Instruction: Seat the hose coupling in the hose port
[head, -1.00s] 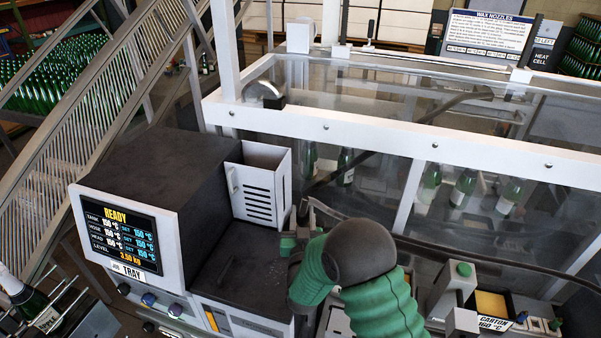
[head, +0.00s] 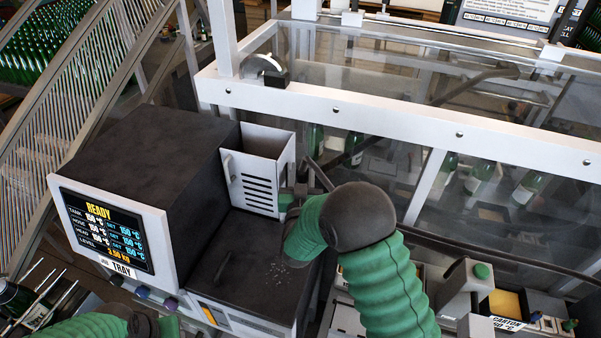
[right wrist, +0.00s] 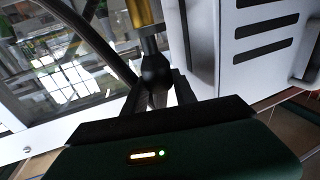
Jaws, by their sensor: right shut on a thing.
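My right gripper (right wrist: 158,90) is shut on a dark, narrow-necked piece (right wrist: 154,70), which I take to be the hose coupling. A brass-coloured cylinder (right wrist: 145,15) lines up beyond it at the top of the right wrist view; I cannot tell whether it belongs to the coupling or to the port. In the head view, my right gripper is beside the white slotted box on the machine, mostly hidden by my arm. I cannot make out the hose port clearly. My left arm shows at the bottom left of the head view, its gripper out of frame.
The dark-topped machine (head: 150,165) has a lit READY screen (head: 105,235). The white slotted box (head: 262,185) stands close to my right gripper, and also shows in the right wrist view (right wrist: 255,45). A framed clear enclosure (head: 390,115) with bottles lies behind.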

